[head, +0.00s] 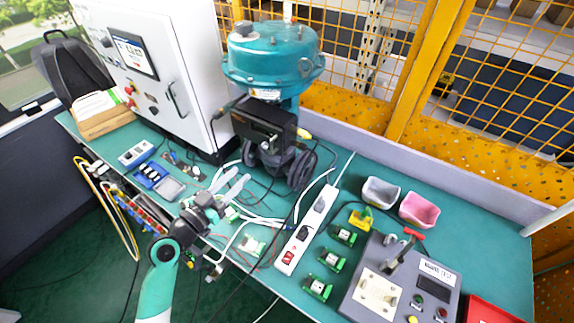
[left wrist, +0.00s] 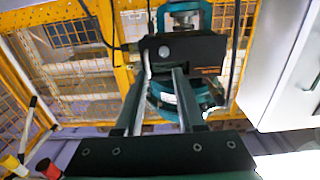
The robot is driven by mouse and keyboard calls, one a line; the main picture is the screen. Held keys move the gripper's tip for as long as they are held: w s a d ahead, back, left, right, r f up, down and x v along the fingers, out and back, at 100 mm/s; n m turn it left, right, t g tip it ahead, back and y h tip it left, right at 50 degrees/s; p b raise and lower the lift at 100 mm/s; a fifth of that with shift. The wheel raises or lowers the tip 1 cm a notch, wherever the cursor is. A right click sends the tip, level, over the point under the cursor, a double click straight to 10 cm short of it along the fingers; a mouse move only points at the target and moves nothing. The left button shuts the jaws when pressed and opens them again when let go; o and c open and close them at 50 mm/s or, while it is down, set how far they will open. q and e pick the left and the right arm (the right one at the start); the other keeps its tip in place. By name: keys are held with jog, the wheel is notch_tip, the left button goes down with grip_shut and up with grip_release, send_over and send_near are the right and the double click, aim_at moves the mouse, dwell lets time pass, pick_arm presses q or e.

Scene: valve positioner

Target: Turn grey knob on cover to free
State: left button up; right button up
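The valve positioner is a black box (head: 262,125) under the teal actuator in the head view. Its dark cover (left wrist: 205,50) faces the left wrist camera, with a small round grey knob (left wrist: 164,51) on its left part. I cannot make out the knob clearly in the head view. My left gripper (head: 238,180) is in front of and below the box, pointing towards it. In the left wrist view its two fingers (left wrist: 163,72) stand apart with nothing between them. The fingers appear apart from the knob. My right gripper is not in view.
A teal actuator (head: 272,55) stands above the box. A white cabinet (head: 165,75) stands to its left. Cables and a white power strip (head: 306,230) lie on the green bench (head: 345,175). A grey control panel (head: 365,290) is at the right. Yellow mesh fencing (head: 500,70) stands behind.

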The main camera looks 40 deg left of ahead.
aim_at(264, 147)
pick_arm(q)
jog(key=w, duration=0.7)
jog(key=w+a, duration=0.1)
jog(key=w, duration=0.3)
jog(key=shift+w, duration=0.2)
grip_shut()
